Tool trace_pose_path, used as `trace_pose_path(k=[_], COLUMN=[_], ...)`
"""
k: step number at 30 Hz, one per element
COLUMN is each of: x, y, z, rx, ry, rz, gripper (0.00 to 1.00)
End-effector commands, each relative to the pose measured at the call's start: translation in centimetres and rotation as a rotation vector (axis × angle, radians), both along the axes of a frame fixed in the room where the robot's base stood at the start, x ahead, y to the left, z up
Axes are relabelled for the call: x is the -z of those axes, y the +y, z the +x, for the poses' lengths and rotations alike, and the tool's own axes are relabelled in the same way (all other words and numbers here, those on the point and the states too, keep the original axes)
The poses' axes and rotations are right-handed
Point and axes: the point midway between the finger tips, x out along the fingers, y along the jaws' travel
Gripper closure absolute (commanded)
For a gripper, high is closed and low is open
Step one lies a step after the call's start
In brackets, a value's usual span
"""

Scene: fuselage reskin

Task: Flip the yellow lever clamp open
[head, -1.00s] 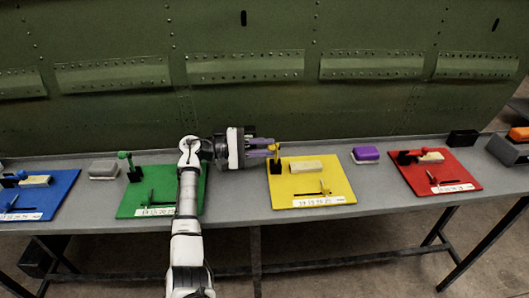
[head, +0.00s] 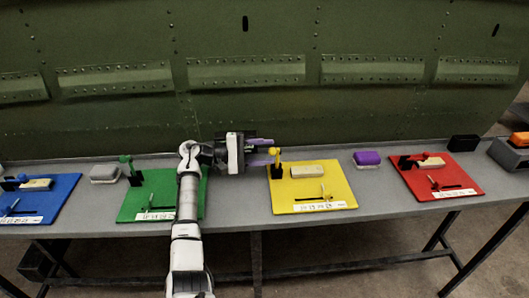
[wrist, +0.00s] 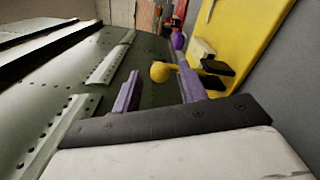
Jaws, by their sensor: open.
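The yellow lever clamp (head: 278,156) stands at the back left corner of the yellow board (head: 335,180). Its yellow handle sits above a black base. In the wrist view the round yellow knob (wrist: 160,72) shows in the gap between my two purple fingertips, with its arm running right past the right finger to black parts. My gripper (head: 268,151) is open, points right and lies just left of the clamp. In the wrist view my gripper (wrist: 158,76) has nothing clasped. I cannot tell whether either finger touches the knob.
A beige block (head: 308,172) and a small slider part lie on the yellow board. A green board (head: 135,205) is under my arm, with a green clamp. A purple-topped block (head: 367,158) and a red board (head: 450,180) are to the right. The green fuselage panel (head: 270,100) rises behind.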

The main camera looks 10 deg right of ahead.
Motion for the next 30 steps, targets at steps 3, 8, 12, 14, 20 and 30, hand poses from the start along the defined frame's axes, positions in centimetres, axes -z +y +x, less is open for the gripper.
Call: trace_pose_path(k=[3, 8, 12, 14, 20, 30], x=[0.2, 0.3, 0.2, 0.1, -0.1, -0.3], y=[1.6, 5.0, 8.3, 9.6, 12.5, 13.5], z=[0.1, 0.2, 0.3, 0.4, 0.5, 0.5], rx=[-0.003, -0.004, -0.004, -0.004, -0.002, -0.001], ry=[-0.001, -0.001, -0.001, -0.001, 0.0, 0.0], rz=[0.0, 0.0, -0.002, 0.0, 0.0, 0.0], gripper=[0.57, 0.57, 0.57, 0.57, 0.57, 0.57])
